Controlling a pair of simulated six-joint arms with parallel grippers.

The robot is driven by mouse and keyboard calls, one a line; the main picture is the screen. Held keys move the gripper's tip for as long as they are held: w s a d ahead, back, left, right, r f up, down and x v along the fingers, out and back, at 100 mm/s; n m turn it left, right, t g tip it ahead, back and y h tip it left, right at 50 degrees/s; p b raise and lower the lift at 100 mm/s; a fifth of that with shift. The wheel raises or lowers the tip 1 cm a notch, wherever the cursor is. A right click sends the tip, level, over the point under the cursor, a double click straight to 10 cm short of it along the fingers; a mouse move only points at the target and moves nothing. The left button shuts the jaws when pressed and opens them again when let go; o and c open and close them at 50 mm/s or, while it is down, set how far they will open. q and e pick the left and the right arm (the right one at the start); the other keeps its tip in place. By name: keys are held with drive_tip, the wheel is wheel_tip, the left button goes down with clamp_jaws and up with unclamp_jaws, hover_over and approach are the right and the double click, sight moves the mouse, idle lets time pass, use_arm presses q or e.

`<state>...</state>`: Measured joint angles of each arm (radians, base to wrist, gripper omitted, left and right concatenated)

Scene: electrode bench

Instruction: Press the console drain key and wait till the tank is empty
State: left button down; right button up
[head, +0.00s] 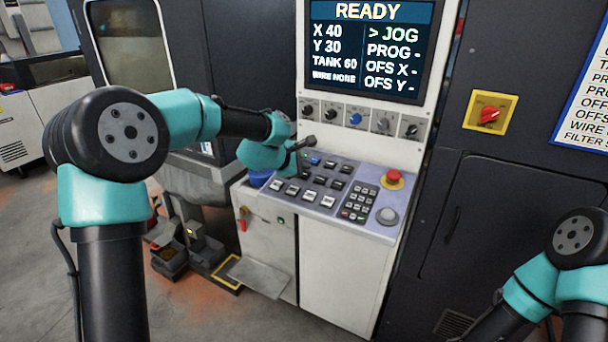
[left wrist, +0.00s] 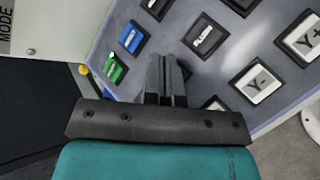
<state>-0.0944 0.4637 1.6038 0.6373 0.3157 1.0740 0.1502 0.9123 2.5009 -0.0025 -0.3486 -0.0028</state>
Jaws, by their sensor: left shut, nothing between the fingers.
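The console panel (head: 340,188) is a sloped grey-blue keyboard with dark and white keys. My left gripper (head: 305,143) is shut and empty at the panel's upper left, over the keys. In the left wrist view its shut fingers (left wrist: 165,62) point between a green key (left wrist: 115,70), a blue key (left wrist: 132,37) and a black key (left wrist: 206,37). I cannot tell whether the tips touch the panel. I cannot read which key is drain. The screen (head: 367,45) reads READY, TANK 60, JOG. My right arm shows at the lower right; its gripper is out of view.
A red stop button (head: 393,177) and a grey round knob (head: 387,216) sit at the panel's right. A row of small knobs (head: 355,119) runs under the screen. White Y- (left wrist: 257,84) and Y+ (left wrist: 308,40) keys lie right of the fingers.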

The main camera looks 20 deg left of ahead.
use_arm(q)
drive_tip(key=shift+f, duration=0.1)
drive_tip(key=shift+w+f, duration=0.1)
drive_tip(key=shift+f, duration=0.2)
drive_tip(key=shift+f, duration=0.4)
idle(0.7)
drive_tip(key=shift+r, duration=0.8)
drive_tip(key=shift+s+a+r, duration=0.1)
drive_tip(key=shift+s+r, duration=0.1)
drive_tip(key=shift+r, duration=0.65)
drive_tip(key=shift+s+d+r, duration=0.1)
drive_tip(key=shift+s+r, duration=0.1)
drive_tip(key=shift+r, duration=0.6)
drive_tip(key=shift+s+a+r, duration=0.1)
drive_tip(key=shift+s+r, duration=0.1)
drive_tip(key=shift+r, duration=0.65)
